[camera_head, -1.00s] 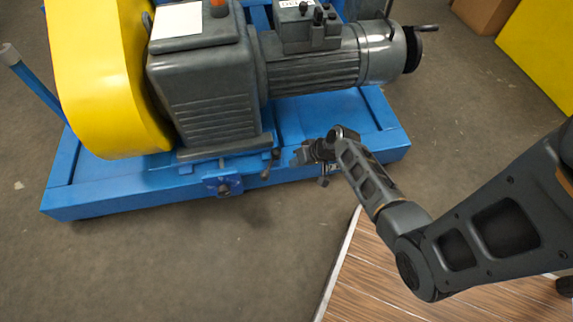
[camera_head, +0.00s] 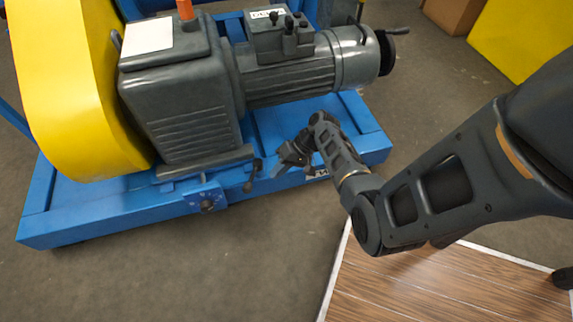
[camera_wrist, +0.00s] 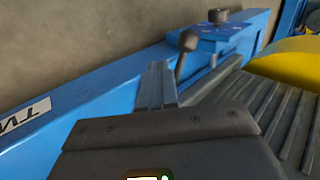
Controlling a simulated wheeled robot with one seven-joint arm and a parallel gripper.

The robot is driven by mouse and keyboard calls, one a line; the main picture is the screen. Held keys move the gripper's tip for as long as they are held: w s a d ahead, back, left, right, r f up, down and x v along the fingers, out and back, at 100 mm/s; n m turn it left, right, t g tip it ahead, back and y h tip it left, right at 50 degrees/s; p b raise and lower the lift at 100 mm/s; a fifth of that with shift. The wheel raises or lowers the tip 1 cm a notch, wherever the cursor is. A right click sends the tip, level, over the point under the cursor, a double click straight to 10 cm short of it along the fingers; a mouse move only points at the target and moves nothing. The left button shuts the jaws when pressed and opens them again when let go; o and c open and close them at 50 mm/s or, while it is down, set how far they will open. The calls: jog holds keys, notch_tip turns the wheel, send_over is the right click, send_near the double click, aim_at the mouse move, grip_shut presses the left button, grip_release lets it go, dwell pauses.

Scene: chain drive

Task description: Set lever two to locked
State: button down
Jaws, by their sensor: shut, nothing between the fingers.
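A dark lever (camera_head: 252,175) with a rounded knob stands at the front edge of the blue base frame, right of a blue bracket. In the wrist view the lever (camera_wrist: 185,55) shows just beyond my fingertips, with its knob up and its shaft slightly tilted. No lever number or locked mark is readable, so I cannot tell whether this is lever two or how it is set. My gripper (camera_head: 281,166) is shut and empty, a little right of the lever. In the wrist view its fingers (camera_wrist: 157,85) overlap the foot of the lever; contact is unclear.
The blue bracket (camera_head: 207,196) has a dark round knob. The grey gearbox (camera_head: 180,90), motor (camera_head: 290,80) and yellow guard (camera_head: 75,90) stand behind on the blue frame (camera_head: 100,220). Free floor (camera_head: 200,280) lies in front, with a wood-patterned platform (camera_head: 430,290) at lower right.

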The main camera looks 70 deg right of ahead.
aim_at(253, 176)
jog(key=w+a+f, duration=0.1)
jog(key=w, duration=0.1)
jog(key=w+a+f+b, duration=0.1)
jog(key=w+a, duration=0.1)
jog(key=shift+a+f, duration=0.2)
jog(key=shift+a, duration=0.1)
jog(key=shift+w+a+r, duration=0.1)
jog(key=shift+w, duration=0.05)
